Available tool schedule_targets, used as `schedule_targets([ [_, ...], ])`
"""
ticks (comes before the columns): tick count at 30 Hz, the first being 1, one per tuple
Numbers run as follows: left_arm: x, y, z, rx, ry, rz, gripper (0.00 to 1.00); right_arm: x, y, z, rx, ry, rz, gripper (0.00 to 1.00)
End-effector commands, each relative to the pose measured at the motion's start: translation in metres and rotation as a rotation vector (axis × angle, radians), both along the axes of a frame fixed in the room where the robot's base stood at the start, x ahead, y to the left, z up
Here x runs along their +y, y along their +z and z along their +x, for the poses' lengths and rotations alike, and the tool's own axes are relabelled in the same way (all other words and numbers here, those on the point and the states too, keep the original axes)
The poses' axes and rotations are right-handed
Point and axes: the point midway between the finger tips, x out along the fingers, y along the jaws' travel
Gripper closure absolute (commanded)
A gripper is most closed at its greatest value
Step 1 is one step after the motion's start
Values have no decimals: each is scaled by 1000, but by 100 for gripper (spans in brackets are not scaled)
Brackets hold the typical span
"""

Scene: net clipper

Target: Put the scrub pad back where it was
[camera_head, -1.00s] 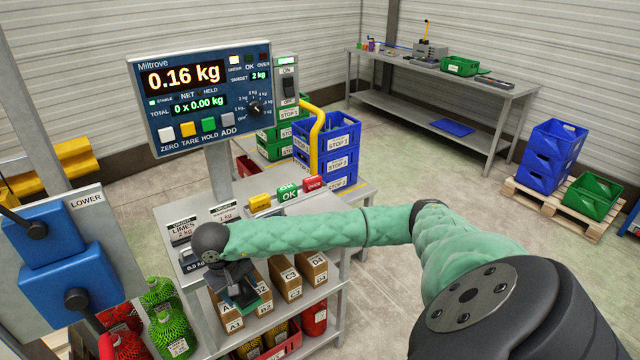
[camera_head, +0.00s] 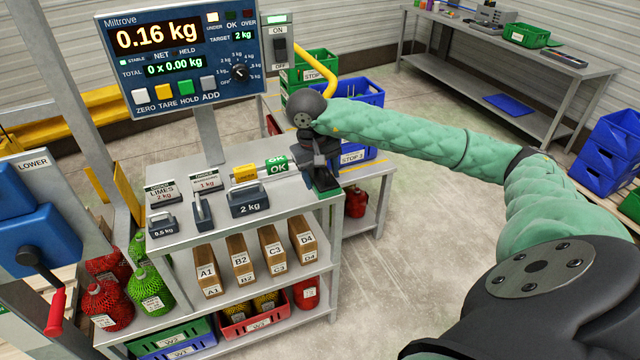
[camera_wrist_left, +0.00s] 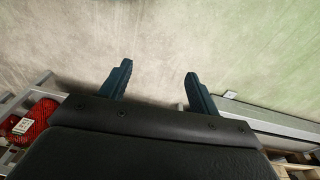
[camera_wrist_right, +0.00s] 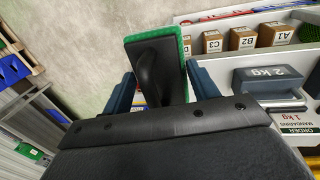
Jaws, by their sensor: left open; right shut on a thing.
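The scrub pad (camera_wrist_right: 187,42) is a green pad with a black handle (camera_wrist_right: 158,72). My right gripper (camera_wrist_right: 163,88) is shut on the handle. In the head view, my right gripper (camera_head: 318,160) is at the right end of the bench top, beside the OK button, with the pad's green edge (camera_head: 326,192) low beneath it. Whether the pad touches the bench is hard to tell. My left gripper (camera_wrist_left: 158,75) is open and empty over bare floor in its wrist view; it is out of the head view.
The bench top (camera_head: 290,208) holds a 2 kg weight (camera_head: 250,204), smaller weights, order cards and a green OK button (camera_head: 277,168). Boxes A1 to D4 stand on the shelf below. The scale display (camera_head: 185,55) rises behind. Blue crates (camera_head: 362,95) stand behind my right gripper.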

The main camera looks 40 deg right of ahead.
Motion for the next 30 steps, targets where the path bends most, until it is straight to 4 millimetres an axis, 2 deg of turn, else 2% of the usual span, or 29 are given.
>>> schedule_targets([
  [21, 32, -110, -28, -58, -18, 34, 38, -14, -58, 101, 1, -2, 1, 62],
  [26, 38, -124, -35, -68, -21, 38, 38, -16, -68, 114, 1, -1, 0, 62],
  [30, 40, -129, -37, -73, -22, 38, 38, -17, -73, 113, 1, 0, 0, 62],
])
